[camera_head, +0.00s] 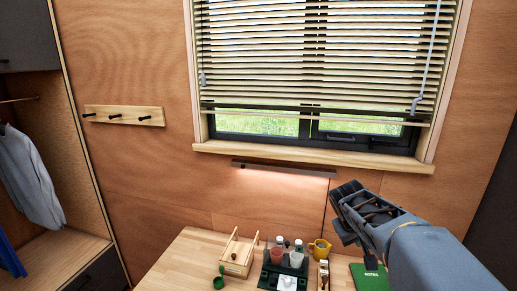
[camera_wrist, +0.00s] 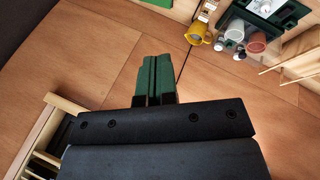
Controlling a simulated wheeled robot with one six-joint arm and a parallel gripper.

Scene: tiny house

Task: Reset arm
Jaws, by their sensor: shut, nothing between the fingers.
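My gripper (camera_head: 347,205) is raised above the right part of the wooden table in the head view, with my blue-grey arm reaching in from the lower right. In the wrist view, the two green finger pads of my gripper (camera_wrist: 158,78) lie together. They are shut with nothing between them. My gripper is apart from the table's objects.
The table (camera_head: 180,262) carries a wooden rack (camera_head: 237,256), a dark tray (camera_head: 268,274) with bottles and cups, a yellow mug (camera_head: 320,248) and a green notes book (camera_head: 368,278). A window with blinds (camera_head: 320,55) is behind. An open wardrobe (camera_head: 60,262) stands left.

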